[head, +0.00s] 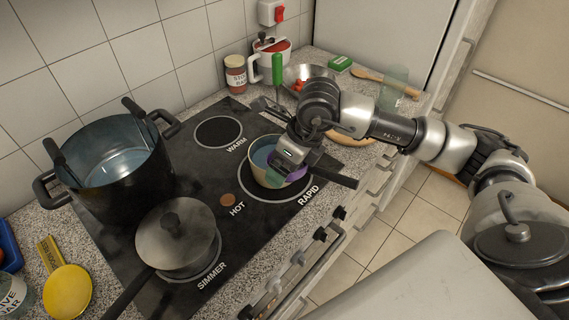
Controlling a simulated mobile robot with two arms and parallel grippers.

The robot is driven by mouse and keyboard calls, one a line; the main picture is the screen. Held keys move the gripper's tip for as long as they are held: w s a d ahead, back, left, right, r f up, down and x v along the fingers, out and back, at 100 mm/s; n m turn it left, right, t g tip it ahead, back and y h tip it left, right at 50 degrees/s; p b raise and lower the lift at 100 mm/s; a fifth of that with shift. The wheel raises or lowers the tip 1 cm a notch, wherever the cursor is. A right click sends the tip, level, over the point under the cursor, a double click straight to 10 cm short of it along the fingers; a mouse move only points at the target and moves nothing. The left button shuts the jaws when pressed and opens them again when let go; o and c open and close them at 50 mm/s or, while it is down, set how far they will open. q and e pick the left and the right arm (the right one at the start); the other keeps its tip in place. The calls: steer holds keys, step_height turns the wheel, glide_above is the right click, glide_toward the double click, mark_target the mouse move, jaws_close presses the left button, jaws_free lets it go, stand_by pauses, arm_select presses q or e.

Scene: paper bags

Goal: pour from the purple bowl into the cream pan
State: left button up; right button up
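The cream pan (256,173) stands on the burner marked RAPID, with a bluish surface inside and a dark handle pointing right. My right gripper (289,158) is over the right side of the pan and appears shut on the purple bowl (298,174). The bowl is mostly hidden by the gripper; it looks tilted at or just above the pan's rim. A teal-green patch shows below it inside the pan; I cannot tell what it is. My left gripper is not in view.
A big black pot (118,185) and a lidded pan (176,243) stand on the hob's left side. A yellow spoon rest (68,290) lies at lower left.

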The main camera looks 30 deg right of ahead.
mark_target(293, 175)
steer(key=s+t+b, duration=0.1)
steer(key=b, duration=0.1)
steer(key=s+f+b, duration=0.1)
steer(key=shift+a+f+t+b, duration=0.2)
steer(key=shift+f+t+b, duration=0.05)
steer(key=shift+t+b, duration=0.15)
steer(key=shift+s+r, duration=0.15)
steer(key=shift+r, duration=0.25)
steer(key=shift+s+a+r+p, duration=0.1)
steer(key=shift+s+r+p, duration=0.2)
steer(key=shift+s, duration=0.05)
arm_select(q)
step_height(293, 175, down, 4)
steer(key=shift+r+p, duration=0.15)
steer(key=shift+p, duration=0.2)
arm_select(e)
steer(key=s+a+r, duration=0.1)
steer(key=s+r, duration=0.2)
steer(key=s, duration=0.2)
steer(key=shift+r, duration=0.2)
steer(key=shift+s, duration=0.1)
